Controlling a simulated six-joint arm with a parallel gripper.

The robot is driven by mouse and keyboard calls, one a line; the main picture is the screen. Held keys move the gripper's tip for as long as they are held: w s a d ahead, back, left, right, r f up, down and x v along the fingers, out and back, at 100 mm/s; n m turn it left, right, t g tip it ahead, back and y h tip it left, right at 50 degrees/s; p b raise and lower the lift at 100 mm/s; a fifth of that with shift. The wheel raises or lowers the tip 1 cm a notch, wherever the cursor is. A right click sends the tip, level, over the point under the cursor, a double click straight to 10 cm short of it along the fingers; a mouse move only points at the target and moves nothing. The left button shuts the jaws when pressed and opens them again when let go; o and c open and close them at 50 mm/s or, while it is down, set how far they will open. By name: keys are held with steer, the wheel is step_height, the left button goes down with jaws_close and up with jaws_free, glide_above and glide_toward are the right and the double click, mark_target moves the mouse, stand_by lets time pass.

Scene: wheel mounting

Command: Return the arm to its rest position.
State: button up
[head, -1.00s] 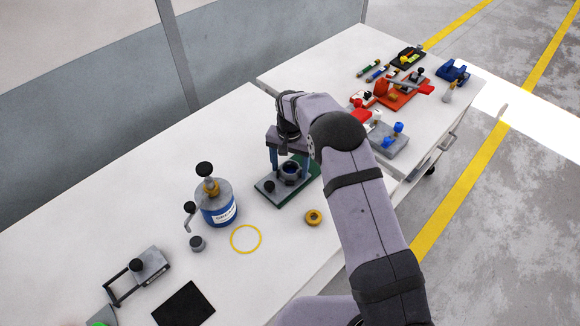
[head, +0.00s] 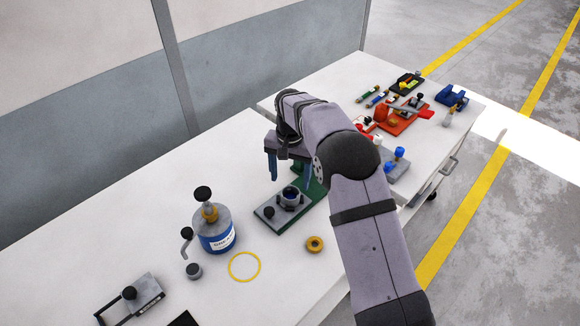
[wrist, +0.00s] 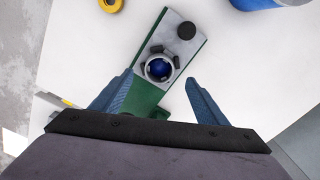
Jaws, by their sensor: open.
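My gripper (head: 289,172) is raised above the green-based fixture (head: 302,222) on the white table. Its two blue fingers are spread apart with nothing between them. In the wrist view my gripper (wrist: 158,92) is open, and the fixture (wrist: 160,45) lies beyond the fingertips. A grey hub with a blue centre (head: 290,197) sits on the fixture, and it also shows in the wrist view (wrist: 159,68). The fingers are apart from it. My arm covers part of the table to the right.
A blue grease can (head: 215,232) stands left of the fixture, near a yellow ring outline (head: 244,266). A small yellow wheel (head: 315,244) lies at the front. A second table (head: 345,82) with several tools and parts stands at the back right. Space above the left table is clear.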

steer(key=s+d+r+n, duration=0.2)
steer(key=s+d+r, duration=0.3)
steer(key=s+d, duration=0.5)
steer(key=s+d+f+n, duration=0.1)
steer(key=s+d, duration=0.1)
steer(key=s, duration=0.8)
steer(key=s+d+f+n, duration=0.1)
steer(key=s+d, duration=0.2)
steer(key=s, duration=0.7)
steer(key=shift+s, duration=0.2)
steer(key=shift+c, duration=1.4)
